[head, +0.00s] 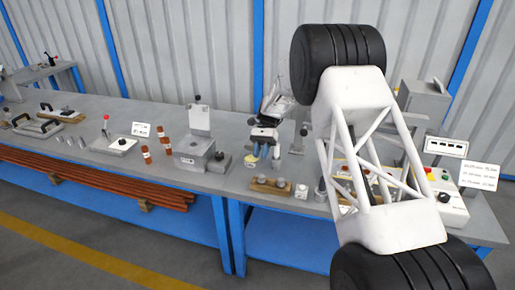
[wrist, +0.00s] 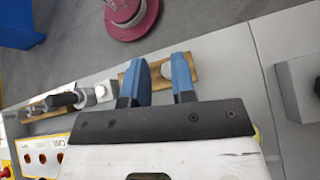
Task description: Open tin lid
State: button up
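A wooden board (wrist: 156,72) with a pale round piece (wrist: 168,70) lies beyond and between the fingers. In the head view this board (head: 252,186) carries grey round pieces (head: 283,183). A small pale container (head: 301,191) stands just right of the board. I cannot tell which of these is the tin or whether its lid is on.
A grey metal block (head: 198,152) with an upright plate and brown cylinders (head: 146,154) stand to the left. A yellow round piece (head: 251,160) is close beside the fingers. A control box (head: 447,200) stands at the right. The bench's front edge (head: 240,201) is near the board.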

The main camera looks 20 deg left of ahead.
jog(key=shift+m+t, duration=0.4)
jog(key=shift+m, duration=0.1)
grip_shut()
jog(key=w+a+r+m+t, duration=0.4)
jog(key=a+r+m+t, duration=0.2)
jog(key=m+t, duration=0.7)
jog(key=shift+r+t, duration=0.3)
jog(key=shift+t, duration=0.5)
jog(key=shift+a, duration=0.1)
